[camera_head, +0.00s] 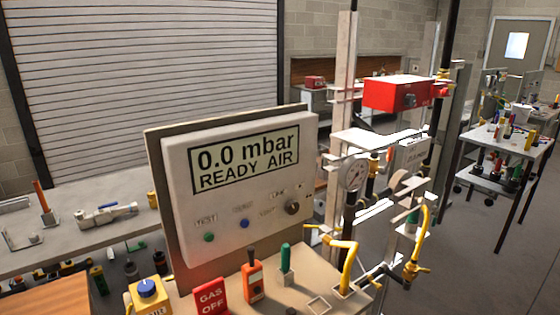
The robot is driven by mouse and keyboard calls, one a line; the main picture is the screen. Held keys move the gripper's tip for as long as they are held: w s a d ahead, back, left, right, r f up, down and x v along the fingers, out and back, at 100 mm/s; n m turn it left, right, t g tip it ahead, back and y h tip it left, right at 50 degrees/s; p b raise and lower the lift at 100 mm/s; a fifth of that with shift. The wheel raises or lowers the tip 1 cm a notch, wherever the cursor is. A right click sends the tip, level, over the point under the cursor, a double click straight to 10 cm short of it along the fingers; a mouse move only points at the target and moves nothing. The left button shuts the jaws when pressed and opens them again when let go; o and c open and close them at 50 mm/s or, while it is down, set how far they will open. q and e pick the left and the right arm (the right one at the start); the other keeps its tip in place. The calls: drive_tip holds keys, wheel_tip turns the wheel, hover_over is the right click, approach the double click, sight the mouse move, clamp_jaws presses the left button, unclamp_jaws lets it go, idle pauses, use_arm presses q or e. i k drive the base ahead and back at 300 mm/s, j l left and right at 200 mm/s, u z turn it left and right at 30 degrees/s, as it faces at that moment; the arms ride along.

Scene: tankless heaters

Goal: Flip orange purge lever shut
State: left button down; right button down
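I cannot tell for certain which part is the orange purge lever. A thin orange upright handle (41,196) stands on a small block on the left bench. An orange body with a dark top (253,277) stands on the ledge in front of the display panel; it looks like a hand-held tool. Yellow handles and pipes (418,240) are on the pipework at the right. Neither of my grippers can be made out in the head view.
The panel (240,165) reads "0.0 mbar READY AIR". A red "GAS OFF" sign (210,298), a blue-knobbed yellow box (149,295) and a green-handled tool (286,262) stand before it. A gauge (355,174) and red box (398,93) are right. Open floor lies at far right.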

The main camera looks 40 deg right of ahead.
sight(383, 170)
drive_tip(key=z, duration=1.65)
